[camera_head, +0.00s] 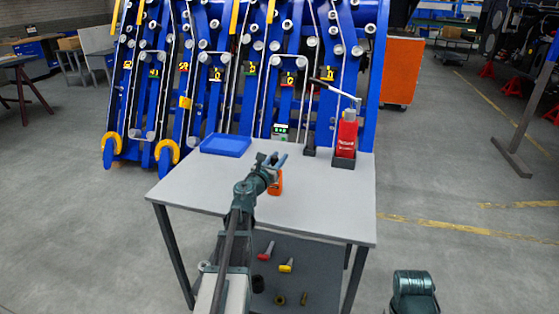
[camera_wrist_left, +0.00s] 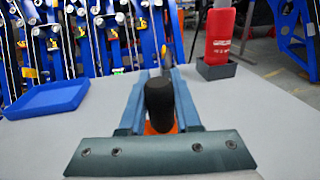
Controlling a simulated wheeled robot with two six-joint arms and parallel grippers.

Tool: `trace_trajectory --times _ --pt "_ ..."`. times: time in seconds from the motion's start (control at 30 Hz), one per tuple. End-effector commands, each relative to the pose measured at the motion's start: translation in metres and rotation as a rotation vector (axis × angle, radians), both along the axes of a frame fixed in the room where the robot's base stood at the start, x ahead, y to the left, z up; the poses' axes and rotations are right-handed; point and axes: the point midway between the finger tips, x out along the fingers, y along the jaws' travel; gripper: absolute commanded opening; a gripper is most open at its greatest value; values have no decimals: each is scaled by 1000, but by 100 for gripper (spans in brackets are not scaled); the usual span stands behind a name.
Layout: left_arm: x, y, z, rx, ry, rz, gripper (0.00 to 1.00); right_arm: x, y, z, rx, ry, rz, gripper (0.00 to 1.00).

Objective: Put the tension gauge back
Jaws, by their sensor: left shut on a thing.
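My left gripper (camera_head: 277,164) reaches over the grey table top. It is shut on an orange and black tool (camera_head: 276,184), which may be the tension gauge. In the left wrist view the tool's rounded black end (camera_wrist_left: 159,98) stands between the two fingers, with a bit of orange below. The fingers and wrist hide much of it. A small device with a lit green display (camera_head: 281,131) is at the table's back edge; I cannot tell what it is. A small dark stand (camera_head: 310,146) is to its right.
A blue tray (camera_head: 226,145) lies at the table's back left. A red canister tool (camera_head: 346,135) with a long lever stands in a dark holder at the back right. The table's (camera_head: 330,210) front right is clear. A lower shelf (camera_head: 318,262) holds several small parts.

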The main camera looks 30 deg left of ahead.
Motion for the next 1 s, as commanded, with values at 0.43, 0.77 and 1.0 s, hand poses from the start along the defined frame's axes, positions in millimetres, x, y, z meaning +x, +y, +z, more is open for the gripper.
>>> trace_trajectory --times 0.43,0.77,1.0 --pt "0 0 -2 0 0 0 62 0 0 -2 0 0 0 50" --pt "-27 -4 1 0 0 1 62 0 0 1 0 0 0 50" --pt "-78 -8 1 0 0 2 62 0 0 1 0 0 0 50"
